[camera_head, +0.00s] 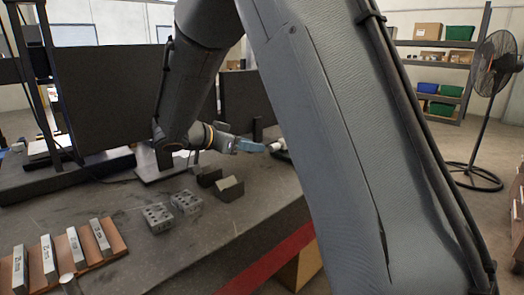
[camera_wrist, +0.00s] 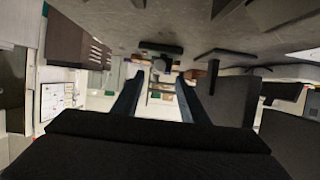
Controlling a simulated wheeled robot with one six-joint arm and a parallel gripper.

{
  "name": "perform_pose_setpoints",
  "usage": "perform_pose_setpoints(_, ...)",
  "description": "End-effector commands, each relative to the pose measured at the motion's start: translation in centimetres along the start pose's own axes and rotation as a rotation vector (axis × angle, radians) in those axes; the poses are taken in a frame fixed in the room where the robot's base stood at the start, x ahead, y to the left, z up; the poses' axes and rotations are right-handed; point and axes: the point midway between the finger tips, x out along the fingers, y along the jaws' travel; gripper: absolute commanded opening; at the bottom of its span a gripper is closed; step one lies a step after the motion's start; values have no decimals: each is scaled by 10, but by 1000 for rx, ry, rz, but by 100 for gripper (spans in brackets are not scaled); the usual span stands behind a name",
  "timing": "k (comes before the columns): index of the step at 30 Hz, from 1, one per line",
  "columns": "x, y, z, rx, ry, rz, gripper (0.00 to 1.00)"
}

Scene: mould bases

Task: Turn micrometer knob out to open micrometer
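My gripper (camera_head: 258,147) reaches over the workbench, with its blue fingers pointing right in the head view. In the wrist view its two blue fingers (camera_wrist: 160,80) stand apart, with nothing held between them. A small dark and pale thing (camera_head: 281,146) sits just beyond the fingertips in the head view and may be the micrometer. In the wrist view, a dark greenish thing (camera_wrist: 161,48) with a grey part below it shows beyond the fingertips, between the fingers. It may be the same thing. The knob cannot be made out clearly, nor how far the micrometer is open.
The dark workbench (camera_head: 190,240) holds two grey blocks with holes (camera_head: 158,217), two dark angled blocks (camera_head: 229,188) and a wooden board (camera_head: 110,237) with several marked metal bars. Dark monitors (camera_head: 105,95) stand behind. A fan (camera_head: 490,75) stands at far right.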

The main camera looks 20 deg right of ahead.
Motion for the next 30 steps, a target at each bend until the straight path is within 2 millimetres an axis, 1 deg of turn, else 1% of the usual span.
perform_pose_setpoints(4,11,1,0,15,-1,1,39)
perform_pose_setpoints(12,52,2,-1,12,-1,3,39)
perform_pose_setpoints(18,73,1,-1,13,0,2,39)
perform_pose_setpoints(22,77,0,0,12,-1,0,39)
perform_pose_setpoints(29,78,0,1,12,-1,-1,39)
perform_pose_setpoints(30,78,0,1,12,-1,-1,33)
